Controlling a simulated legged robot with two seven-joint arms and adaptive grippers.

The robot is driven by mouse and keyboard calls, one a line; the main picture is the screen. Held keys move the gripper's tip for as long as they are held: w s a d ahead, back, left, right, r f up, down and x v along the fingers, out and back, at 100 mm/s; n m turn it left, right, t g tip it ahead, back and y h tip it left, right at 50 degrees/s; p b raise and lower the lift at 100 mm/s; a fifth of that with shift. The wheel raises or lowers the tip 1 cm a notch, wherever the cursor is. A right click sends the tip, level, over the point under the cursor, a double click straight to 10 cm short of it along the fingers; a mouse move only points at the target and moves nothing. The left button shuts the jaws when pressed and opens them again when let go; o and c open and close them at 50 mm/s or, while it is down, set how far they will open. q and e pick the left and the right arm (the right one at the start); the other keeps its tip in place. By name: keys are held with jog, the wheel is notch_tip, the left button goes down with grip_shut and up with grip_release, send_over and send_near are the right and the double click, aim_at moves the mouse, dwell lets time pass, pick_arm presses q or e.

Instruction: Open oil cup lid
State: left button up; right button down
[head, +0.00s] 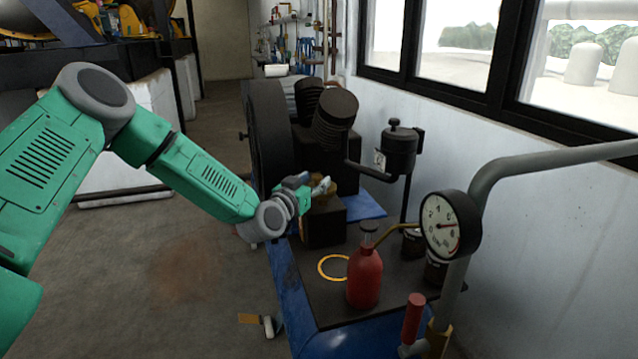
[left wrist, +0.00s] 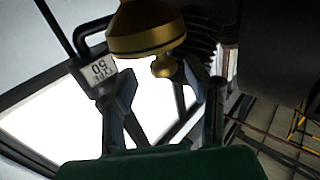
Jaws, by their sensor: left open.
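A brass, rounded oil cup (left wrist: 146,28) with a small brass knob (left wrist: 164,66) shows at the top of the left wrist view. I take the knob to be part of its lid, but the hinge or seam is not clear. My left gripper (left wrist: 160,82) is open, its two dark fingers on either side below the knob, with no clear contact. In the head view, my left gripper (head: 318,188) reaches over the dark compressor block from the left and largely hides the brass part behind it. My right gripper is not in view.
A black compressor with finned cylinders (head: 334,115) and a large flywheel (head: 268,135) stands beside the gripper. A red bottle (head: 364,278), a yellow ring (head: 333,267) and a pressure gauge (head: 450,225) are nearer. A grey pipe (head: 560,158) crosses at right. The floor at left is open.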

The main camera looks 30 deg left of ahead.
pick_arm(q)
jog(key=shift+w+a+f, duration=0.1)
jog(key=shift+w+a, duration=0.05)
jog(key=shift+w, duration=0.8)
jog(key=shift+w+a, duration=0.3)
jog(key=shift+a, duration=0.05)
jog(key=shift+d, duration=0.2)
jog(key=c, duration=1)
